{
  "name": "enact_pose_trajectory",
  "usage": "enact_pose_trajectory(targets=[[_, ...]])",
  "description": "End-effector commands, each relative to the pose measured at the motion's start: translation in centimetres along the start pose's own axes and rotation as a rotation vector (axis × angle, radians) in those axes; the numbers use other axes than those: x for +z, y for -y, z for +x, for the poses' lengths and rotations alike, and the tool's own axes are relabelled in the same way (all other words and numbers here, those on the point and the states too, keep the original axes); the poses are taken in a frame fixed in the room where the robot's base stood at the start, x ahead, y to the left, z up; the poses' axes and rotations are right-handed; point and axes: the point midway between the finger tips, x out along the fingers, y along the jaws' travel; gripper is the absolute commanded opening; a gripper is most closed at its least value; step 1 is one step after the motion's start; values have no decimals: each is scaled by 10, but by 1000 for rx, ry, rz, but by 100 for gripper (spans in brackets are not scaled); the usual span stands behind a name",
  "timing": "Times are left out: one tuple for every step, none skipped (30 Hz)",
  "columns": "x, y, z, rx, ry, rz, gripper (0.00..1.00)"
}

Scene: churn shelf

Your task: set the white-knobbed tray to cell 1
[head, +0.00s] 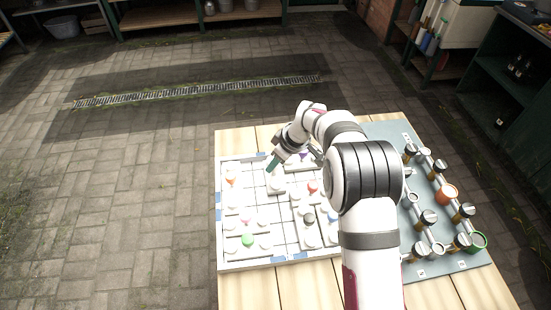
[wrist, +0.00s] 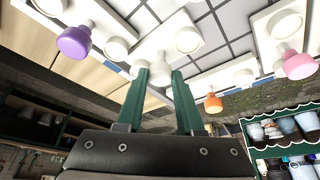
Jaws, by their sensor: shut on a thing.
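The white-knobbed tray (head: 275,186) is a pale piece in the upper middle of the white gridded board (head: 221,235). My gripper (head: 272,166) comes down on it from above. In the wrist view my gripper (wrist: 160,76) has its green fingers on both sides of a white knob (wrist: 158,74), shut on it. Whether the tray is lifted off the board cannot be told. No cell number is readable.
Other trays carry an orange knob (head: 232,180), a red knob (head: 312,187), a pink knob (head: 246,219), a green knob (head: 248,240) and a grey knob (head: 308,218). A grey panel (head: 415,270) with several rods and dark-topped fittings lies to the right.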

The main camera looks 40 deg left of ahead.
Motion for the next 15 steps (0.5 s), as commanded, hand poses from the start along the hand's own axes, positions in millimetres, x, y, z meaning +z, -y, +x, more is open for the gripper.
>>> enact_pose_trajectory(targets=[[4,3,-4,3,0,1,0],[8,7,-5,2,0,1,0],[13,13,-7,2,1,0,0],[18,18,-9,1,0,2,0],[22,23,-11,0,1,1,0],[29,31,-14,0,1,2,0],[35,37,-16,1,1,1,0],[40,42,-18,0,1,3,0],[48,50,-21,0,1,2,0],[52,56,-24,1,1,2,0],[58,61,-26,1,1,3,0],[64,69,-28,0,1,3,0],[69,74,-30,2,0,2,0],[74,79,-32,1,1,2,0],[80,85,-34,1,1,2,0]])
